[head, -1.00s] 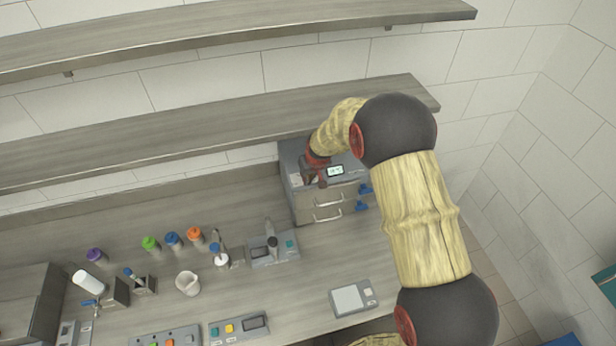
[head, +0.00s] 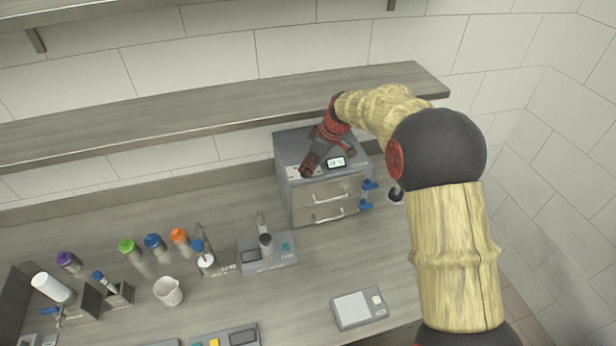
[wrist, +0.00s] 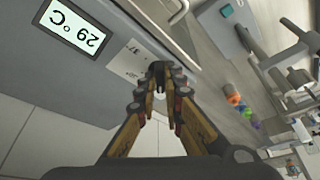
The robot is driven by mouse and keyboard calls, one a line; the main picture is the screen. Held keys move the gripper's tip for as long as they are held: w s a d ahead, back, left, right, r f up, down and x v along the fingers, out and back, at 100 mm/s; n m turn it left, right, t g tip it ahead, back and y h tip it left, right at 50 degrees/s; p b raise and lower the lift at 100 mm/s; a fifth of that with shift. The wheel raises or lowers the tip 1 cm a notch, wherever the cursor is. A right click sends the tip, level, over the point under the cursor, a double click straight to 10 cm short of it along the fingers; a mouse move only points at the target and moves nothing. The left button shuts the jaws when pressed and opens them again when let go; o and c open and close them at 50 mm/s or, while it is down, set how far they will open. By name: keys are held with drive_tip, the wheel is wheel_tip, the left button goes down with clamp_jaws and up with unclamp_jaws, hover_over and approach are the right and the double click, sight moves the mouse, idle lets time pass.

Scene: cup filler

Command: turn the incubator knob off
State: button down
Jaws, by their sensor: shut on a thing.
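The incubator (head: 340,215) is a grey box with two drawer fronts with handles, below the wall shelf. Its top carries a small display (head: 336,162), which reads 29 °C in the wrist view (wrist: 73,27). My gripper (head: 307,171) reaches down onto the top panel, left of the display. In the wrist view my gripper (wrist: 160,84) has its fingertips brought together at the panel, beside a pale printed label (wrist: 128,62). It is shut on the knob, which the fingers almost wholly hide. I cannot tell the knob's angle.
The shelf (head: 230,110) runs close above and behind the incubator. Blue fittings (head: 368,195) stick out on its right side. A stirrer-like device (head: 266,250), a beaker (head: 169,291), several coloured-cap bottles (head: 128,250) and a scale (head: 358,308) stand on the counter.

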drive_tip(key=n, duration=0.1)
drive_tip(key=n+g+b, duration=0.1)
drive_tip(key=n, duration=0.1)
drive_tip(key=shift+w+d+n, duration=0.1)
drive_tip(key=shift+w+n, duration=0.15)
drive_tip(key=shift+n, duration=0.05)
drive_tip(key=shift+w+n+g+b, duration=0.1)
drive_tip(key=shift+n+g+b, duration=0.2)
drive_tip(key=shift+n+g, duration=0.85)
drive_tip(key=shift+n+t, duration=0.25)
drive_tip(key=shift+n, duration=0.3)
drive_tip(key=c, duration=2)
unclamp_jaws()
drive_tip(key=shift+y, duration=0.3)
drive_tip(key=shift+c, duration=0.2)
drive_tip(key=shift+o, duration=0.6)
drive_tip(key=v, duration=1.2)
drive_tip(key=shift+o, duration=0.6)
